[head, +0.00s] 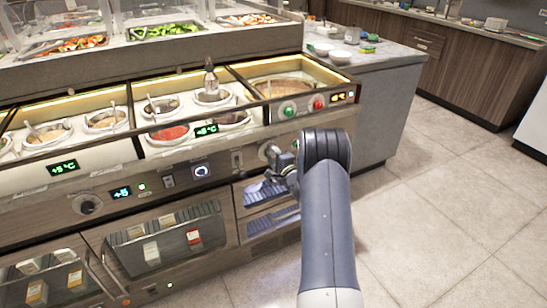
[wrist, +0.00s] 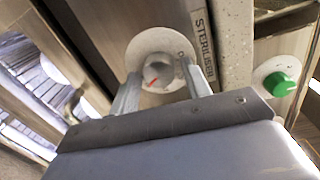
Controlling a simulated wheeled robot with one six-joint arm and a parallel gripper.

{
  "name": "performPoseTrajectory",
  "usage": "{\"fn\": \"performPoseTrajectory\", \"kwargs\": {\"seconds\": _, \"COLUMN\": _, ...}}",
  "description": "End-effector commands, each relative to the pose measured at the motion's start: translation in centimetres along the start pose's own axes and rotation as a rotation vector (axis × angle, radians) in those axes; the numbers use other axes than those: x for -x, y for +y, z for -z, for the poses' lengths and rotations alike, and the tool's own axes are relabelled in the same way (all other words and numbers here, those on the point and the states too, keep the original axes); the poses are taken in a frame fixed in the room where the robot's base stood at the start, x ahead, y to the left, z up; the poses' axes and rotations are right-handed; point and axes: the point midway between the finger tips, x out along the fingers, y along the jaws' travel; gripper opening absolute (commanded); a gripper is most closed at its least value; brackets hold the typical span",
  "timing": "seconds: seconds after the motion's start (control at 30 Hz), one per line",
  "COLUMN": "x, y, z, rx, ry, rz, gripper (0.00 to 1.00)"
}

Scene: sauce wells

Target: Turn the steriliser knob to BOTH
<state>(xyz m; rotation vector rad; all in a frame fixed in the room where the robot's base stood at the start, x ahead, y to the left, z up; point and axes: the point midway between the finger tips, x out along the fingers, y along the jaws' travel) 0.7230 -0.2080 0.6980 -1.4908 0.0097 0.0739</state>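The steriliser knob (wrist: 158,75) is grey with a red pointer mark, on a round white dial plate (wrist: 137,52) in the wrist view. My gripper (wrist: 163,90) is open, with one finger on each side of the knob in the picture and gaps showing between. I cannot tell how far the fingertips reach along it. The dial's lettering is mostly hidden or too small to read. In the head view, my gripper (head: 277,163) is at the counter front, partly covering the dial (head: 266,151).
A green knob (wrist: 281,84) is right of the label. In the head view, green (head: 289,111) and red (head: 318,103) buttons are above my gripper. A steriliser compartment with racks (head: 262,193) is below. Sauce wells (head: 170,133) are left. Open floor (head: 430,215) is right.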

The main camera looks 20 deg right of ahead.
Motion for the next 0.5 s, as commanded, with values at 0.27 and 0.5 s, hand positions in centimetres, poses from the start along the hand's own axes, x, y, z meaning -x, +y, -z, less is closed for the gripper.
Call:
{"fn": "performPoseTrajectory", "kwargs": {"seconds": 0.27, "x": 0.0, "y": 0.0, "z": 0.0, "rx": 0.001, "ry": 0.000, "rz": -0.001, "gripper": 0.55}}
{"fn": "performPoseTrajectory", "kwargs": {"seconds": 0.5, "x": 1.1, "y": -0.1, "z": 0.0, "rx": 0.000, "ry": 0.000, "rz": -0.001, "gripper": 0.55}}
